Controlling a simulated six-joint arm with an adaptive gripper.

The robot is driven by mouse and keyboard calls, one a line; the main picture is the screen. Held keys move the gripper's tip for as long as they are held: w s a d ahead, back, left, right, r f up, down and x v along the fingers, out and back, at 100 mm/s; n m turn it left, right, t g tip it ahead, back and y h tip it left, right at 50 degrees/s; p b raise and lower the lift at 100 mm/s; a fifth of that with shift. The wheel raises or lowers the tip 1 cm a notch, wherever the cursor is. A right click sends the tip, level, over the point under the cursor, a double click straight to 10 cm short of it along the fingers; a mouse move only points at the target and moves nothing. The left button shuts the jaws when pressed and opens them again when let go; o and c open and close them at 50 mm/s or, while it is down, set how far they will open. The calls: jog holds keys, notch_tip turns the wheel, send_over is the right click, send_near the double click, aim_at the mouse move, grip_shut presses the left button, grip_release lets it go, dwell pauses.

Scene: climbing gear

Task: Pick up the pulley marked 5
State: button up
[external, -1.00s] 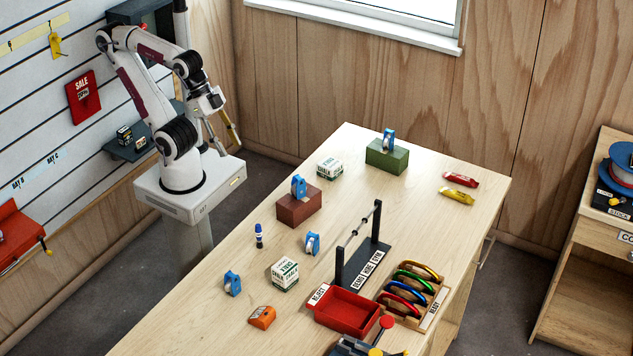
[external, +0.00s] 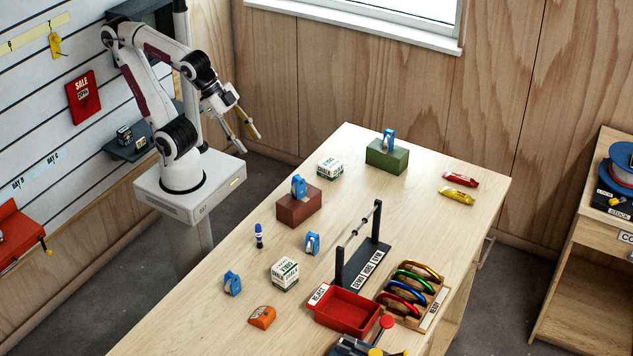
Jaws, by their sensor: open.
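Several blue pulleys are on the table. One pulley (external: 389,140) stands on a green block (external: 387,158) at the far end. Another pulley (external: 299,187) stands on a brown block (external: 298,208). A third pulley (external: 312,243) stands on the bare table near the rack, and one more pulley (external: 232,283) is at the lower left. Their numbers are too small to read, so I cannot tell which is marked 5. My gripper (external: 249,144) is open and empty, in the air left of the table's far end, apart from every pulley.
White boxes (external: 285,274) (external: 329,168), a blue bottle (external: 259,236) and an orange item (external: 262,317) stand among the pulleys. A dark rack with a bar (external: 361,265), a red tray (external: 352,308) and coloured carabiners (external: 412,283) fill the right front. Red and yellow packets (external: 460,179) lie far right.

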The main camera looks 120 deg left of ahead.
jog(key=w+a+r+m+t+y, duration=0.15)
jog(key=w+r, duration=0.25)
jog(key=w, duration=0.7)
jog(key=w+d+r+m+t+h, duration=0.1)
jog(key=w+d+m+t+h, duration=0.2)
jog(key=w+d, duration=0.5)
jog(key=w+d+r+m+t+h, duration=0.1)
jog(key=w+d+m+h, duration=0.25)
jog(key=w, duration=0.75)
jog(key=d+f+m+g+h, duration=0.5)
jog(key=d+f+m+h, duration=0.3)
jog(key=d, duration=0.5)
jog(key=s+d+f+m+g, duration=0.1)
jog(key=s+f+g, duration=0.2)
jog(key=s+d+f+m+g+h, duration=0.1)
jog(key=s+d+f+g, duration=0.1)
jog(key=s+f, duration=0.1)
jog(key=s+d+f+g, duration=0.2)
jog(key=s+f+g, duration=0.1)
jog(key=f, duration=0.2)
jog(key=shift+s+f+m+g+h, duration=0.1)
jog(key=shift+s+m+g+h, duration=0.2)
jog(key=shift+m+g, duration=0.1)
jog(key=shift+d, duration=0.15)
